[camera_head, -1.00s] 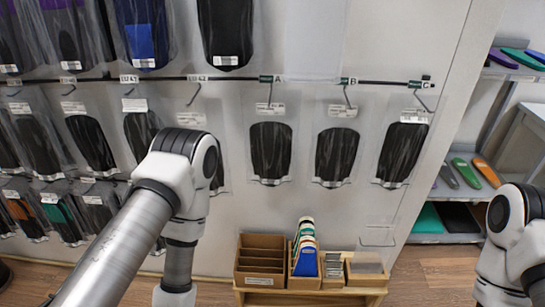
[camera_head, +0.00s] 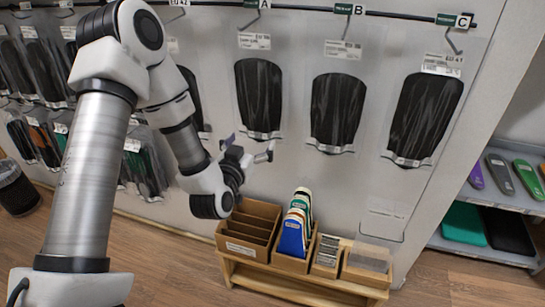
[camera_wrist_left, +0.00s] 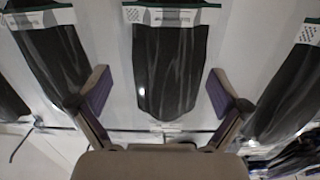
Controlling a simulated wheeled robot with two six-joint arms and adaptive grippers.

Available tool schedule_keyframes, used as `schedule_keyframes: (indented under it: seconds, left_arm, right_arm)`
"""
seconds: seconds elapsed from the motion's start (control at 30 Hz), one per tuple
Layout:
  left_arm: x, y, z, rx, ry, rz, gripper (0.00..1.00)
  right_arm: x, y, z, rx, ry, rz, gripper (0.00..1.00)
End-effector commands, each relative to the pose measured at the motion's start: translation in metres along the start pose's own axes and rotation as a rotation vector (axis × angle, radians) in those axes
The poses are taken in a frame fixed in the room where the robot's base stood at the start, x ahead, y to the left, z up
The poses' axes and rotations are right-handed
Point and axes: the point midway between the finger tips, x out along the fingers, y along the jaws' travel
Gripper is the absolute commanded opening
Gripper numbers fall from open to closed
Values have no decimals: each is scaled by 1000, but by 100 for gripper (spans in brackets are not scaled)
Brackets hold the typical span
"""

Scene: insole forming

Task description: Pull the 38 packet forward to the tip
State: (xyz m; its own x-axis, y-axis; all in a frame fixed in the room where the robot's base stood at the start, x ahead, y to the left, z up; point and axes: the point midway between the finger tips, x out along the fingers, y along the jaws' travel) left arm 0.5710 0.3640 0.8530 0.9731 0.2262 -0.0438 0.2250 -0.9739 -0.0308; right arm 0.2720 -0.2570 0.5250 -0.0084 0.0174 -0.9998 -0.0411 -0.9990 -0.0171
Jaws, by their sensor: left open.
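Clear packets with dark insoles hang on hooks along the wall rail. Three hang under the A, B and C tags: the A packet (camera_head: 259,95), the B packet (camera_head: 337,110) and the C packet (camera_head: 423,115). Their size labels are too small to read surely, so I cannot tell which is the 38 packet. My left gripper (camera_head: 249,149) is open and empty, below and left of the A packet in the head view. In the left wrist view its spread fingers (camera_wrist_left: 157,92) frame a dark packet (camera_wrist_left: 165,55), with no visible grip on it. My right gripper is out of view.
A wooden stand below holds a divided brown box (camera_head: 248,227), upright coloured cards (camera_head: 293,232) and small trays (camera_head: 368,262). A shelf (camera_head: 490,248) with coloured insoles is at right. More packets (camera_head: 35,75) hang at left. A bin (camera_head: 17,188) stands on the floor.

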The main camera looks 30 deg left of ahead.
Motion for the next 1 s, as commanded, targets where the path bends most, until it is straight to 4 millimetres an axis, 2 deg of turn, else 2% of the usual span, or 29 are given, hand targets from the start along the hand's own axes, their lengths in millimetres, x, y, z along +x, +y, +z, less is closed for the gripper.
schedule_keyframes:
  seconds: [0.03,0.07,0.2,0.5,0.67,0.9,1.0]
  left_arm:
    - [2,-3,1,-14,21,-9,100]
    - [3,-4,-3,-18,30,-11,100]
    - [3,-3,-11,-21,41,-10,100]
    - [8,-3,-11,-19,40,-9,100]
    - [28,-3,-12,-17,41,-8,100]
    - [68,-3,-13,-18,40,-8,100]
    - [77,-4,-13,-18,40,-9,100]
  right_arm:
    - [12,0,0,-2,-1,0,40]
    - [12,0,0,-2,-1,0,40]
    - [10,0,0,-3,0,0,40]
    - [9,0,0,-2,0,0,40]
    - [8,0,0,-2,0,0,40]
    - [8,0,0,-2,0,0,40]
    - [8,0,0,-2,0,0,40]
